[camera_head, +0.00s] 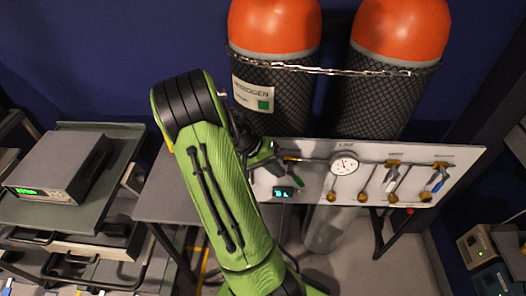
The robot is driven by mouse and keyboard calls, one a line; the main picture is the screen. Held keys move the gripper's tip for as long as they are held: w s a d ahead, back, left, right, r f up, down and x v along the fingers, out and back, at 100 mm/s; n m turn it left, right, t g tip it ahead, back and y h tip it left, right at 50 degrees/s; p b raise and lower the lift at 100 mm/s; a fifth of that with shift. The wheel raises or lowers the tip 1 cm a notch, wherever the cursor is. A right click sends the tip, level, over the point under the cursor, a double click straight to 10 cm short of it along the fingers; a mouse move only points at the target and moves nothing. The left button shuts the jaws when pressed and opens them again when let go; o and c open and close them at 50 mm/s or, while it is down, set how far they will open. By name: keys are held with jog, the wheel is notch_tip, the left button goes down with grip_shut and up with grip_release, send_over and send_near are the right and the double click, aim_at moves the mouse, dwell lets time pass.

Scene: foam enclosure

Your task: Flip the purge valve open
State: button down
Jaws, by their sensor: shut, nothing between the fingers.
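A pale valve panel (465,160) stands in front of the cylinders. It carries a round gauge (343,165), a green-handled valve (296,178) at left, a valve with a pale blue-grey handle (391,178) right of the gauge, and a blue-handled valve (439,181) at far right. The small labels are unreadable, so I cannot tell which is the purge valve. My gripper (275,164) is shut and empty by the panel's left end, close to the green handle. Contact with the handle cannot be told. My arm hides part of the panel's left end.
Two orange-topped gas cylinders (275,28) stand behind the panel, held by a chain (330,71). A small digital display (288,193) sits low on the panel. A bench instrument (58,165) rests on a cart at left. More equipment (490,260) is at lower right.

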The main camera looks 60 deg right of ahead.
jog(key=p+v, duration=0.2)
jog(key=v, duration=0.6)
jog(key=shift+w+r, duration=0.2)
jog(key=shift+r, duration=0.1)
jog(key=shift+a, duration=0.1)
